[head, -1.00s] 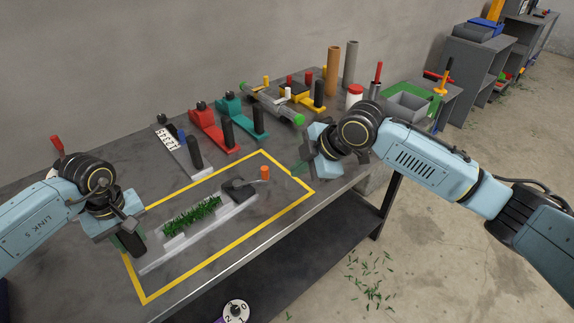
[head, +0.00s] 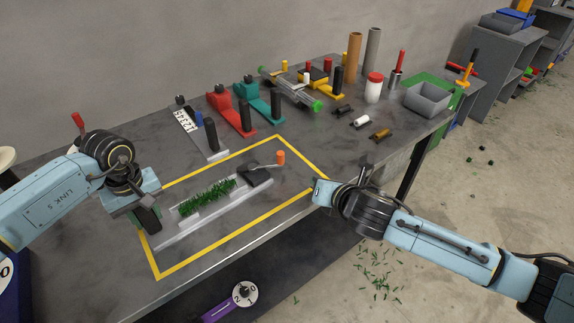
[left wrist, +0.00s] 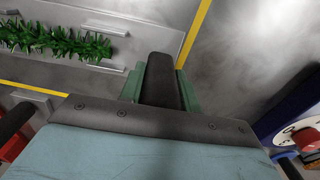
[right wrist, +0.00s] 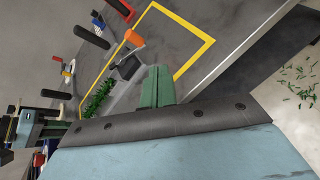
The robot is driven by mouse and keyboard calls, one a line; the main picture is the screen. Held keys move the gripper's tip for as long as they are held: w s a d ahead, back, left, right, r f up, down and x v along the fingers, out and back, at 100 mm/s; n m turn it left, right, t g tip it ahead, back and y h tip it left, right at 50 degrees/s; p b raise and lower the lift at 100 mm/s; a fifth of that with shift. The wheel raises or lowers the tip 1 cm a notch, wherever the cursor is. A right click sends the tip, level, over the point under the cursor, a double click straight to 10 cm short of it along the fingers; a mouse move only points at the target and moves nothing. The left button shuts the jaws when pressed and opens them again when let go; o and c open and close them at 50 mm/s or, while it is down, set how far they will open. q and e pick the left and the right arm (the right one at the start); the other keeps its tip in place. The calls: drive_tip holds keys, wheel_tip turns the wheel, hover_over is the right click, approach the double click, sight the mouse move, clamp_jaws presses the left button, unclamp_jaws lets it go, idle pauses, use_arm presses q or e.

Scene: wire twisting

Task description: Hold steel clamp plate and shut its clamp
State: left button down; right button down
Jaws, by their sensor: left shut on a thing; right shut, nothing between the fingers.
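The steel clamp plate (head: 183,229) lies inside a yellow-outlined rectangle, with a green bristly strip (head: 207,197) along it. At its right end is a black clamp block (head: 256,175) with a thin lever ending in an orange knob (head: 281,158). The knob sits out to the right of the block; the right wrist view shows it too (right wrist: 133,38). My left gripper (left wrist: 158,85) is shut on the black upright handle (left wrist: 161,70) at the plate's left end. My right gripper (right wrist: 157,84) is shut and empty, apart from the clamp, near the rectangle's right corner; its fingers are mostly hidden in the head view.
A grey bin (head: 428,98) and a white jar with red lid (head: 374,92) are at right. Table space around the clamp is clear.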

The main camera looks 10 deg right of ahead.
drive_tip(key=s+a+n+t, duration=0.2)
drive_tip(key=s+n, duration=0.1)
drive_tip(key=n, duration=0.3)
approach(282, 160)
drive_tip(key=shift+y, duration=0.4)
drive_tip(key=x, duration=0.3)
drive_tip(key=f+x, duration=0.1)
drive_tip(key=x, duration=0.1)
drive_tip(key=shift+d, duration=0.3)
drive_tip(key=shift+w+a, duration=0.15)
drive_tip(key=shift+w, duration=0.55)
drive_tip(key=shift+w+r, duration=0.1)
drive_tip(key=shift+w+d+n+y, duration=0.35)
drive_tip(key=shift+w+n+y, duration=0.3)
drive_tip(key=shift+n+y, duration=0.2)
drive_tip(key=shift+w+d, duration=0.1)
drive_tip(key=shift+w, duration=0.35)
drive_tip(key=shift+s+g, duration=0.2)
drive_tip(key=shift+g, duration=0.1)
